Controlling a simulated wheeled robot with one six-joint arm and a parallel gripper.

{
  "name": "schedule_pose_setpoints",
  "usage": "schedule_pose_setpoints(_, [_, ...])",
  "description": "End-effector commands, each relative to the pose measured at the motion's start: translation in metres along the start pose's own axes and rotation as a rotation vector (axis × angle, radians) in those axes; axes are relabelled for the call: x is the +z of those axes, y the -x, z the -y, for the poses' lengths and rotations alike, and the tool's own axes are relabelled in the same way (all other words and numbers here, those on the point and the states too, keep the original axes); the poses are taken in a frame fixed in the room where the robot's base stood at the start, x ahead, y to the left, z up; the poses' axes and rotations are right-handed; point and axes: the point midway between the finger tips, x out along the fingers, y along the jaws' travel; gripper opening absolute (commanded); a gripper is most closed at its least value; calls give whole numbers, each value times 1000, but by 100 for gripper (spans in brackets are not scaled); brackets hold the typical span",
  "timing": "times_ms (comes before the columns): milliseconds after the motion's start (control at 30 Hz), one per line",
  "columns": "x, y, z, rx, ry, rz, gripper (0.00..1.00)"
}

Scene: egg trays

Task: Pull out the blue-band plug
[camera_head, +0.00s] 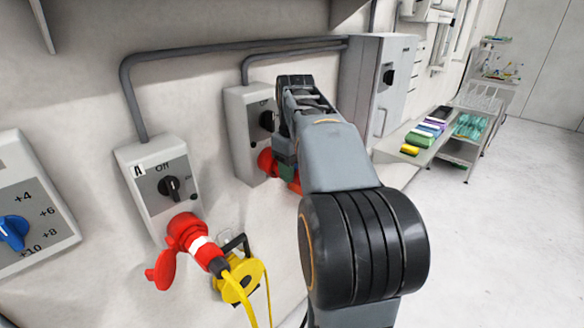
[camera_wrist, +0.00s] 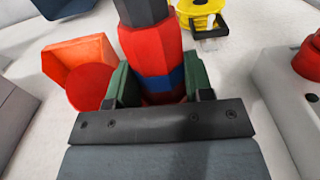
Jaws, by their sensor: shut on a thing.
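My gripper (camera_wrist: 160,82) is shut on the blue-band plug (camera_wrist: 150,48), its green pads on either side of the red body at the blue band. The plug's dark cable end points away from the jaws, toward the top of the wrist view. The plug's far end is hidden by my gripper, so I cannot tell how deep it sits in its socket. In the head view my gripper (camera_head: 286,168) is low at the second switch box (camera_head: 243,108), beside a red socket cover (camera_head: 265,161). My arm hides most of the plug there.
A red plug with a white band (camera_head: 201,243) sits in the socket under the left "Off" switch box (camera_head: 136,168). A yellow cable reel (camera_head: 240,281) is beside it. A blue-knob dial box (camera_head: 32,200) is at far left. A shelf cart (camera_head: 440,140) stands right; the floor there is clear.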

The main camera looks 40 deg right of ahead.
Motion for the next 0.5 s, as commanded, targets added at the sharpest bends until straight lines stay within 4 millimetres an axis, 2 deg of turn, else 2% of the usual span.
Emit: schedule_pose_setpoints(500, [16,0,0,0,-1,-2,14])
